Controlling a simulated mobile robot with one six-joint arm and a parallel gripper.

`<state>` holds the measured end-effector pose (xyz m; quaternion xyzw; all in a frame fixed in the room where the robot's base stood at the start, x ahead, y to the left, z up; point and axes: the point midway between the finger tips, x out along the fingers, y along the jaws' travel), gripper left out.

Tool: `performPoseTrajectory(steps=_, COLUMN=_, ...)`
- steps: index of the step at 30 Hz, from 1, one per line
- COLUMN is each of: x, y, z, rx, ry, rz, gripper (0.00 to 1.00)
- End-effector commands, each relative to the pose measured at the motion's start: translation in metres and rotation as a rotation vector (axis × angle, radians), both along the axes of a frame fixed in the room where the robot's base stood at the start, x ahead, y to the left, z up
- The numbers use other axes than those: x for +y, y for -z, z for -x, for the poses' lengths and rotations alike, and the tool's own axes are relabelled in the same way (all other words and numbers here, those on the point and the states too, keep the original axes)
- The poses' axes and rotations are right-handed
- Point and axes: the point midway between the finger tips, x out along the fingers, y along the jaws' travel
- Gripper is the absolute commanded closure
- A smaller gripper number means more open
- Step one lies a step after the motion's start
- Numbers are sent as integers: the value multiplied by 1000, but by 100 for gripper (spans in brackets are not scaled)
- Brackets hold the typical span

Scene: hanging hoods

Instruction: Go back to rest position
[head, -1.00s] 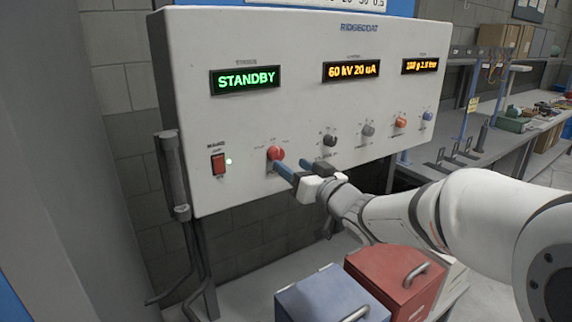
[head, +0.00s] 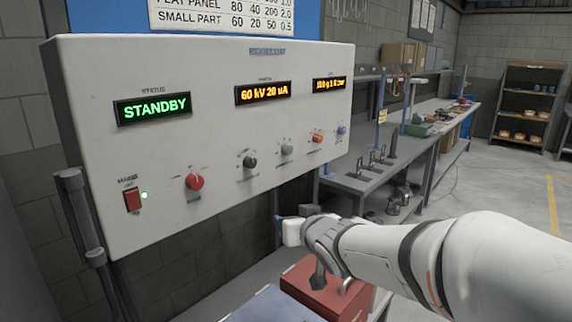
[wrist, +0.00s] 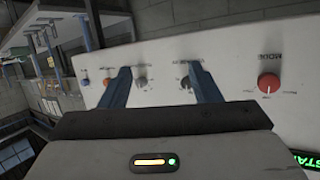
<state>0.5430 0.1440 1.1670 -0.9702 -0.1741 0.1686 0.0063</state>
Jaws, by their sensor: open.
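The panel face lies beyond the fingertips. The red knob (head: 194,181) is left of my gripper and apart from it; it also shows in the wrist view (wrist: 269,83). A dark grey knob (head: 249,161) sits right of the red knob. The left display (head: 153,108) reads STANDBY in green.
A red lidded box (head: 325,290) with a handle and a blue-grey box (head: 250,306) stand below my arm. A long workbench (head: 440,118) with tools runs along the back wall. Shelves (head: 525,90) stand at the far right. The floor at right is open.

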Motion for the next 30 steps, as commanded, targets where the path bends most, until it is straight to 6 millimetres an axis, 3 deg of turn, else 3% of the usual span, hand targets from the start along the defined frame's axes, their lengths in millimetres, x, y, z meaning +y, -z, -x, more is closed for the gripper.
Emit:
performPoseTrajectory(steps=1, x=-27, y=10, z=11, rx=65, ry=73, rz=44, gripper=43)
performPoseTrajectory(steps=6, x=-99, y=54, z=69, rx=346, ry=253, rz=174, gripper=43)
performPoseTrajectory(steps=10, x=-131, y=84, z=130, rx=588, ry=314, rz=228, gripper=43)
performPoseTrajectory(steps=15, x=-144, y=108, z=201, rx=843, ry=309, rz=245, gripper=43)
performPoseTrajectory(steps=18, x=-144, y=114, z=226, rx=931, ry=292, rz=242, gripper=43)
performPoseTrajectory(steps=22, x=-145, y=117, z=240, rx=980, ry=278, rz=240, gripper=43)
performPoseTrajectory(steps=30, x=-145, y=117, z=241, rx=983, ry=277, rz=240, gripper=43)
